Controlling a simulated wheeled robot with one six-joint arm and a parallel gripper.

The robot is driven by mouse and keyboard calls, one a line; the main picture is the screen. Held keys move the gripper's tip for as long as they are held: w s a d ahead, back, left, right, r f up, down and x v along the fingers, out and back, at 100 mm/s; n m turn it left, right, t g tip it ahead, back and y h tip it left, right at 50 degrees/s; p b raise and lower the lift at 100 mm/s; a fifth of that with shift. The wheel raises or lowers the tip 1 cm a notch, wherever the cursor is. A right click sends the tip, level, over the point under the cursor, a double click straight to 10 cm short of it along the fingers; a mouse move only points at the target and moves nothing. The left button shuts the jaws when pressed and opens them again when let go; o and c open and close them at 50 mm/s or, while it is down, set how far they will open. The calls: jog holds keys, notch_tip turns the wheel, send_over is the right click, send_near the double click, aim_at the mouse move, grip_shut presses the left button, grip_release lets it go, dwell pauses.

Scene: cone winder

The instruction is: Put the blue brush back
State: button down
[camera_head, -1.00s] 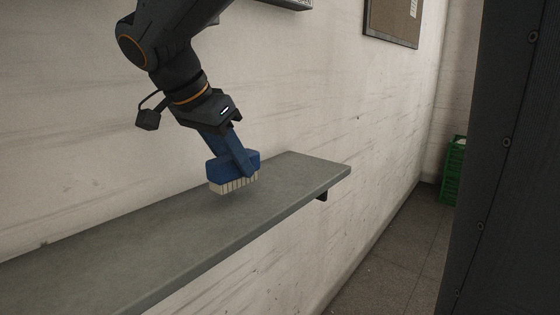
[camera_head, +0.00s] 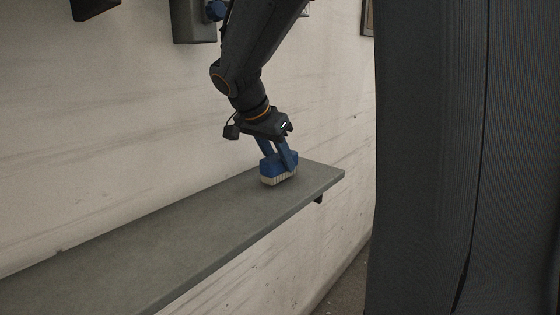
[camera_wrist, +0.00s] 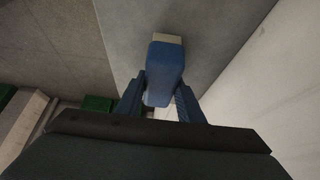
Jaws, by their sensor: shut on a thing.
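The blue brush (camera_head: 268,168) has a blue body and pale bristles that point down. It is at the right end of the grey shelf (camera_head: 190,225), with its bristles at or very close to the shelf top; I cannot tell if they touch. My gripper (camera_head: 279,157) is shut on the brush from above, with one blue finger on each side. In the wrist view the brush (camera_wrist: 165,75) sits between the two fingers (camera_wrist: 158,98), its pale bristle end showing beyond the blue body over the grey surface.
The pale wall (camera_head: 120,120) runs along the back of the shelf. The shelf is bare to the left of the brush. Grey boxes (camera_head: 193,22) hang on the wall at the top. A large dark panel (camera_head: 430,150) fills the right side. Green things (camera_wrist: 97,104) show in the wrist view.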

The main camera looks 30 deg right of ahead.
aim_at(275, 157)
jog(key=shift+f, duration=0.65)
jog(key=c, duration=1.2)
grip_release()
jog(key=shift+a+r, duration=0.1)
jog(key=b+v, duration=0.1)
jog(key=v, duration=0.4)
jog(key=shift+a, duration=0.1)
jog(key=s+a+b, duration=0.1)
jog(key=a, duration=0.2)
jog(key=s+a+b, duration=0.1)
jog(key=a, duration=0.2)
jog(key=s+a+b, duration=0.1)
jog(key=a, duration=0.2)
jog(key=shift+s+a+b, duration=0.2)
jog(key=shift+b, duration=0.2)
jog(key=shift+s+a, duration=0.35)
jog(key=shift+a, duration=0.4)
